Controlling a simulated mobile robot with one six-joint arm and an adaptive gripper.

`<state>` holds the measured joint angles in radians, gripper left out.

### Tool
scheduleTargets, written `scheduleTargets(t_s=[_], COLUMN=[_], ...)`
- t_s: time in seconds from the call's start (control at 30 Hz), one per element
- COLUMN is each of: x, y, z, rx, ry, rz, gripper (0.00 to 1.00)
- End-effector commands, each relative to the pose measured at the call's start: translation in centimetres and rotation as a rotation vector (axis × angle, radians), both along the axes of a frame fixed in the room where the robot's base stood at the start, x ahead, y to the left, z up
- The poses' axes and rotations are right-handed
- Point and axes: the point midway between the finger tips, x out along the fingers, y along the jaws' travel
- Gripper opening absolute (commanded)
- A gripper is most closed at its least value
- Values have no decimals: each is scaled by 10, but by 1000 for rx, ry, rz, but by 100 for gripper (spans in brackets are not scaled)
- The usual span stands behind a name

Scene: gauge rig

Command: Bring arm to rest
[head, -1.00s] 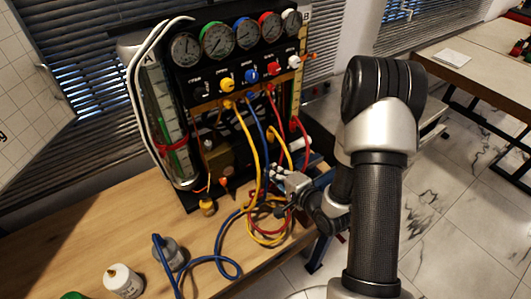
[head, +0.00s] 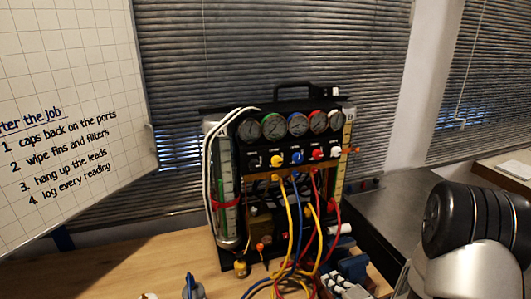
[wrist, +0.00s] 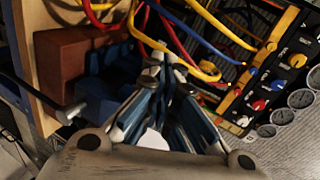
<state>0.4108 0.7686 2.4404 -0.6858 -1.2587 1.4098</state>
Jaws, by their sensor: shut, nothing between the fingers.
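My gripper (wrist: 162,58) shows in the wrist view with its fingers together and nothing between them. Its tips are close to the yellow, red and blue hoses (wrist: 205,70) in the picture; I cannot tell whether they touch. In the head view my arm fills the lower right corner, and the gripper is partly cut off at the bottom edge, in front of the rig. The gauge rig (head: 290,150) stands upright on the bench, with a row of round gauges and coloured knobs. Its panel (wrist: 272,85) lies to the right in the wrist view.
A blue vise-like tool (head: 352,266) sits right of the hoses; a brown block (wrist: 78,58) and blue body show left of my fingers in the wrist view. The wooden bench (head: 130,265) is clear at left. A whiteboard (head: 70,110) and blinds (head: 270,50) stand behind.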

Motion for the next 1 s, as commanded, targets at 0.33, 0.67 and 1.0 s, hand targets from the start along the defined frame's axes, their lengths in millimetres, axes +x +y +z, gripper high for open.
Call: scheduleTargets(t_s=[0.33, 0.67, 1.0], x=[6, -42, -175], y=[-14, -28, 8], z=[41, 126, 192], rx=[-387, -864, -1099], ry=[77, 262, 448], rz=[47, 148, 449], gripper=[0, 0, 0])
